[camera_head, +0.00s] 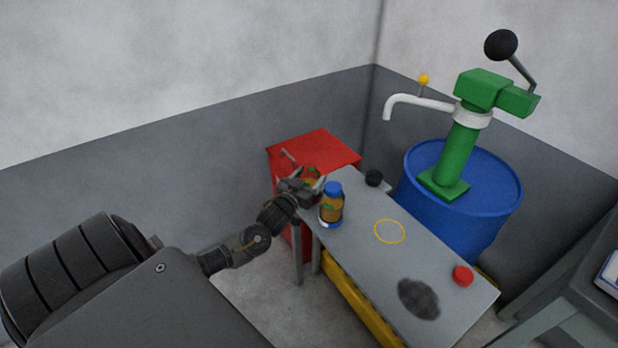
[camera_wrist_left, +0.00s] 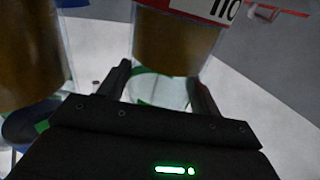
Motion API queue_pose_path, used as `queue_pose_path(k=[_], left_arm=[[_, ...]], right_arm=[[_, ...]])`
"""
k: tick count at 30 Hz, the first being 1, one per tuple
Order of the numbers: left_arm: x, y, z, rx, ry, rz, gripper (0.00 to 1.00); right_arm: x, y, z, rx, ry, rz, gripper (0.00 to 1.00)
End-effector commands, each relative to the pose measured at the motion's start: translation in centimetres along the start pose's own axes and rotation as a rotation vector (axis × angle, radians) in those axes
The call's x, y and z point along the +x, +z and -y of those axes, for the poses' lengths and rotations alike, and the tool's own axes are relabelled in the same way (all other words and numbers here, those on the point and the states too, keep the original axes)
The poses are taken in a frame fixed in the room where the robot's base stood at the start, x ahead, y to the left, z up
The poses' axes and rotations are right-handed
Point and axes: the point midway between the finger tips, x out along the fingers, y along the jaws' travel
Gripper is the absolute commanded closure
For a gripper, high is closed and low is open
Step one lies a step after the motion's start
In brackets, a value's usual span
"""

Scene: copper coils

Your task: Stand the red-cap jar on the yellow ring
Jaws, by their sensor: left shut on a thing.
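My left gripper (camera_head: 306,188) is shut on a jar (camera_head: 311,174) with amber contents, at the far left end of the grey table. I take it for the red-cap jar; its top blends with the red cabinet behind. In the left wrist view, the jar's amber side (camera_wrist_left: 172,45) shows just beyond the two fingers (camera_wrist_left: 160,88). The thin yellow ring (camera_head: 389,231) lies flat and empty on the middle of the table, to the right of the held jar. My right gripper is not in view.
A blue-cap jar (camera_head: 331,207) stands close beside the held jar, between it and the ring. A black knob-like object (camera_head: 374,177) is at the back edge. A dark patch (camera_head: 418,298) and a red disc (camera_head: 463,276) are at the right. A blue drum (camera_head: 480,224) with a green pump stands behind.

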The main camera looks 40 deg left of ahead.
Motion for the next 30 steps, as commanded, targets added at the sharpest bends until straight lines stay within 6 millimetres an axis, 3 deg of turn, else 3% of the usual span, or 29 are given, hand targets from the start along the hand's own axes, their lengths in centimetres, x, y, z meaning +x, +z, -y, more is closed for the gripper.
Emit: queue_pose_path(k=[1, 2, 6, 18, 22, 30], left_arm=[[0.0, 0.2, 0.0, -0.001, 0.000, -0.001, 0.68], [0.0, 0.2, 0.0, 0.000, 0.000, 0.001, 0.33], [0.0, 0.1, 0.0, 0.000, 0.000, 0.001, 0.15], [0.0, 0.2, 0.0, 0.001, 0.000, 0.000, 0.14], [0.0, 0.5, 0.0, 0.001, 0.000, 0.000, 0.14], [-6.3, 0.9, 0.3, -0.001, 0.000, 0.004, 0.14]], right_arm=[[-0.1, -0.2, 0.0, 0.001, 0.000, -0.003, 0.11], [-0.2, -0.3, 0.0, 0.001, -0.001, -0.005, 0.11], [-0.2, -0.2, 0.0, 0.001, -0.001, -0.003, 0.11], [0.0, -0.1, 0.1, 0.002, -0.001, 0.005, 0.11], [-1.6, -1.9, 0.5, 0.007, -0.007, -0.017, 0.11], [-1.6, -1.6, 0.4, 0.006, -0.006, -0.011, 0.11]])
